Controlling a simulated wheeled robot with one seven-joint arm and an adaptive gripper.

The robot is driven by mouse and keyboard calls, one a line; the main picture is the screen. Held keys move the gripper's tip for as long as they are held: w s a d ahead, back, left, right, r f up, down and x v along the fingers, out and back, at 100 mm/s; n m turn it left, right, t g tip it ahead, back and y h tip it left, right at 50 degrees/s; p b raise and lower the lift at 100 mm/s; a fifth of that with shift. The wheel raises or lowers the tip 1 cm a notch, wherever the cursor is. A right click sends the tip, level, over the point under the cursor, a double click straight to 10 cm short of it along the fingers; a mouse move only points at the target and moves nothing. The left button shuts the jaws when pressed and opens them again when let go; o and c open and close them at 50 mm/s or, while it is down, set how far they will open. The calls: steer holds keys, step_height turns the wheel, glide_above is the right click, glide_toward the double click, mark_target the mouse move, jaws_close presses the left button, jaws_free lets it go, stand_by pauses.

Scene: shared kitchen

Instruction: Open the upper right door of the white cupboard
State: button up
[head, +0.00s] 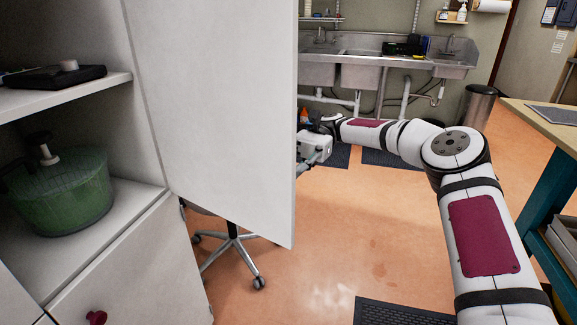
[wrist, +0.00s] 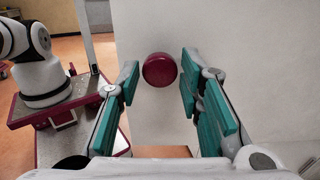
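The white cupboard (head: 95,85) is at the left in the head view. Its upper right door (head: 215,110) stands wide open, swung out from the cupboard with the shelves exposed. The door's outer face fills much of the wrist view (wrist: 245,60). Its round dark red knob (wrist: 160,70) lies between my fingertips there, with a gap visible on both sides. My gripper (wrist: 158,82) is open and empty, facing the knob. In the head view my gripper's fingers are hidden behind the door; only its rear part shows at the door's right edge.
A green pot (head: 62,190) and a dark flat object (head: 55,76) stand on the shelves. A lower door with a red knob (head: 96,317) is shut. A chair base (head: 235,245) stands under the open door. A sink (head: 385,65) and a bin (head: 478,107) are behind; a table (head: 550,122) is right.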

steer(key=shift+o, duration=0.4)
step_height(320, 180, up, 10)
stand_by(0.4)
steer(key=shift+c, duration=0.5)
